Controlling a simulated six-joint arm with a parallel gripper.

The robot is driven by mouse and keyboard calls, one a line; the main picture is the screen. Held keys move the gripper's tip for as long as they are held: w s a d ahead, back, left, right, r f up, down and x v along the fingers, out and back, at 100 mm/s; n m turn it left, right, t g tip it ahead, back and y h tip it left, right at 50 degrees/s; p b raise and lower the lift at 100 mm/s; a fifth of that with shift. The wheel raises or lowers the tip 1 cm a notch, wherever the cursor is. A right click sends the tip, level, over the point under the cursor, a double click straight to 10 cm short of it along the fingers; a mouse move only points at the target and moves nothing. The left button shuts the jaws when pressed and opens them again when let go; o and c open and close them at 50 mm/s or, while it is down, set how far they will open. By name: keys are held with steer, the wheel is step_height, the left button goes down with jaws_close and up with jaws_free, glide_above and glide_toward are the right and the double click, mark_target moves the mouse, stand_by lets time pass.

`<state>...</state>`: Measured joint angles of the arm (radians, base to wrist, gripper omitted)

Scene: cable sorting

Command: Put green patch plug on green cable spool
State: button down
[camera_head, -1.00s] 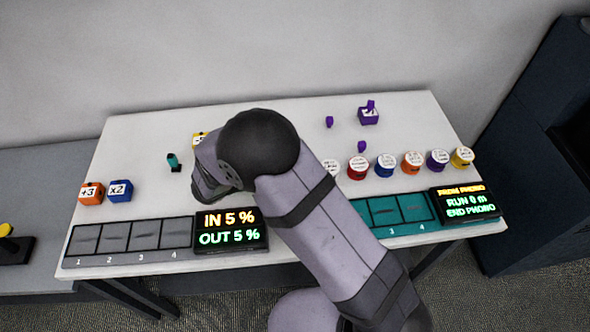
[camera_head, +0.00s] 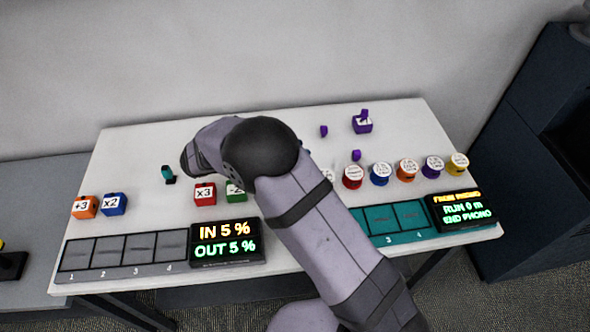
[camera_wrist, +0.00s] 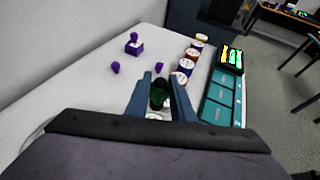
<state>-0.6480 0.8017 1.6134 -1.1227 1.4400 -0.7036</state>
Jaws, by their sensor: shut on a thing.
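In the wrist view my gripper (camera_wrist: 160,79) is shut on a dark green plug (camera_wrist: 159,94), held upright between the two blue-grey fingers. A white round top (camera_wrist: 154,116) shows just below the plug, mostly hidden by the gripper body; its colour and whether it touches the plug I cannot tell. In the head view my arm hides the gripper and the held plug. No clearly green spool shows there; one white-topped spool (camera_head: 329,176) at the row's left end is partly covered by my arm.
Red (camera_head: 352,178), blue (camera_head: 381,174), orange (camera_head: 407,170), purple (camera_head: 432,167) and yellow (camera_head: 457,165) spools stand in a row. Purple plugs (camera_head: 323,131) and a purple block (camera_head: 362,125) lie behind. A teal plug (camera_head: 167,174) and several number blocks (camera_head: 205,194) are at left.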

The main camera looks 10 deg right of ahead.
steer(key=shift+f+p, duration=0.95)
steer(key=shift+f, duration=2.8)
steer(key=shift+f, duration=0.1)
steer(key=shift+f, duration=0.15)
steer(key=c, duration=1.5)
jaws_free()
steer(key=shift+c, duration=0.2)
